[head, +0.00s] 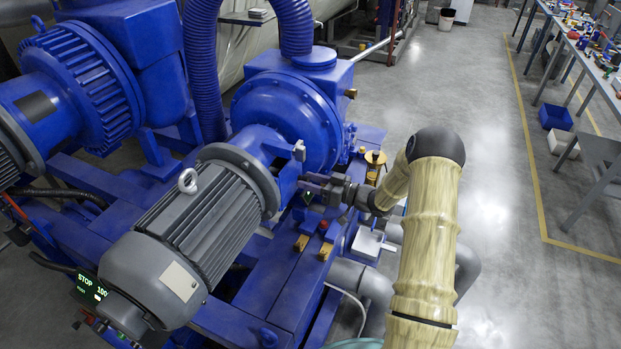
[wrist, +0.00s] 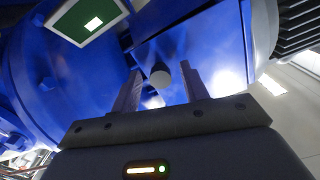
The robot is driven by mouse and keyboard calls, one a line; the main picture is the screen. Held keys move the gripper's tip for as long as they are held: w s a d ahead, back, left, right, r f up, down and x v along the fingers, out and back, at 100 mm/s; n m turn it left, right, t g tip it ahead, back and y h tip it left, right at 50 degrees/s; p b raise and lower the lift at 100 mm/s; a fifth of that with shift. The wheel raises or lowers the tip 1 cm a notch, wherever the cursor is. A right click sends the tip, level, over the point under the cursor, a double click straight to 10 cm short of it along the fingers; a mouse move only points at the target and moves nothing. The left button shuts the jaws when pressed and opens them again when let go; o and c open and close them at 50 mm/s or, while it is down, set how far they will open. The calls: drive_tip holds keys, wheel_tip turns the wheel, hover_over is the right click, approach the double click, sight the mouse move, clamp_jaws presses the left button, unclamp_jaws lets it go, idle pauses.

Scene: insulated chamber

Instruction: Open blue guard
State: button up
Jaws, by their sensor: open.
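The blue guard (head: 262,145) appears to be the blue housing between the grey motor and the large round blue pump casing; its exact outline is hard to tell in the head view. In the wrist view a blue panel (wrist: 190,45), likely the guard, fills the area ahead of my fingers. A small grey round knob (wrist: 160,75) stands out from it, between the fingertips in the picture. My gripper (head: 308,182) is beside the guard, its fingers pointing left. In the wrist view my gripper (wrist: 162,85) is open, with a finger on each side of the knob. Contact cannot be told.
The finned grey motor (head: 205,225) lies left of my gripper. A red button (head: 323,225) and yellow blocks (head: 302,243) sit below it on the blue base. A green plate (wrist: 90,20) is at upper left in the wrist view. Open floor (head: 490,200) lies to the right.

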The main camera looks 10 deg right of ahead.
drive_tip(key=shift+w+a, duration=0.1)
clamp_jaws()
